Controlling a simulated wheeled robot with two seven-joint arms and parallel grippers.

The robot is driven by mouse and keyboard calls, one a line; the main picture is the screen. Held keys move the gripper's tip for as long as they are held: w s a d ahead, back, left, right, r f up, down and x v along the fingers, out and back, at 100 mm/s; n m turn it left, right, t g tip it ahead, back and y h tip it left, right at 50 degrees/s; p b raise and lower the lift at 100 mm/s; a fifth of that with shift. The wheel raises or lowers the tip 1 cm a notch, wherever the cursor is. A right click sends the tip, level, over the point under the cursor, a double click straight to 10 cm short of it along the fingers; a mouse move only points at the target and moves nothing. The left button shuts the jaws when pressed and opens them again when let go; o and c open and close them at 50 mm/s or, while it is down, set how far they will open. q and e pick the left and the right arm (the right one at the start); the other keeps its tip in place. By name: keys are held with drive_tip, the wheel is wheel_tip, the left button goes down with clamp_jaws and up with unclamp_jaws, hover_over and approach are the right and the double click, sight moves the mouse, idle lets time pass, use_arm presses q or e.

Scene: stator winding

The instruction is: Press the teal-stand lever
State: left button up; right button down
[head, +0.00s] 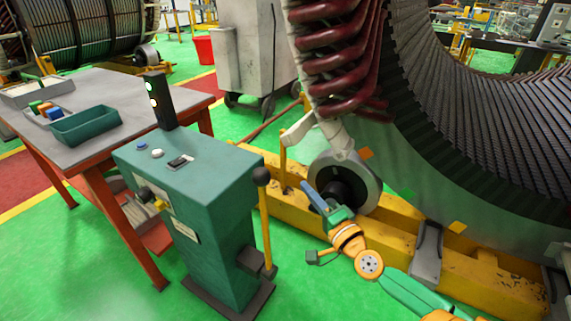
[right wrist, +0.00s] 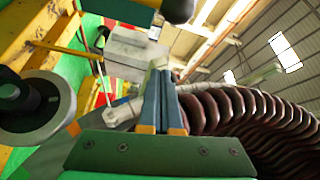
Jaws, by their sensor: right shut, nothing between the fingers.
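The teal stand (head: 200,215) stands on the green floor left of centre in the head view. Its lever (head: 266,228) is a yellow rod with a black ball knob (head: 262,176) on the stand's right side, and it is upright. My right gripper (head: 308,188) is right of the knob and apart from it, with its blue fingers pointing up and left. In the right wrist view the fingers (right wrist: 160,88) are closed together with nothing between them. A dark rounded end (right wrist: 178,9) at the top edge of that view may be the knob. My left gripper is not in view.
A grey roller (head: 362,180) and yellow base beam (head: 480,275) lie close behind my right gripper. The large stator (head: 480,110) with dark red coils (head: 335,40) rises above. A table (head: 85,90) with a green bin (head: 85,127) stands left. Green floor is open before the beam.

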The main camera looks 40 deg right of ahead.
drive_tip(key=w+r, duration=0.3)
drive_tip(key=w, duration=0.7)
drive_tip(key=shift+s+a+f+p, duration=0.15)
drive_tip(key=shift+s+a+f, duration=0.05)
drive_tip(key=shift+a, duration=0.35)
drive_tip(key=shift+s+a+f+p, duration=0.15)
drive_tip(key=shift+a+f, duration=0.1)
drive_tip(key=shift+a, duration=0.3)
drive_tip(key=shift+s+a+f+p, duration=0.15)
drive_tip(key=shift+s+a+f, duration=0.05)
drive_tip(key=shift+a, duration=0.35)
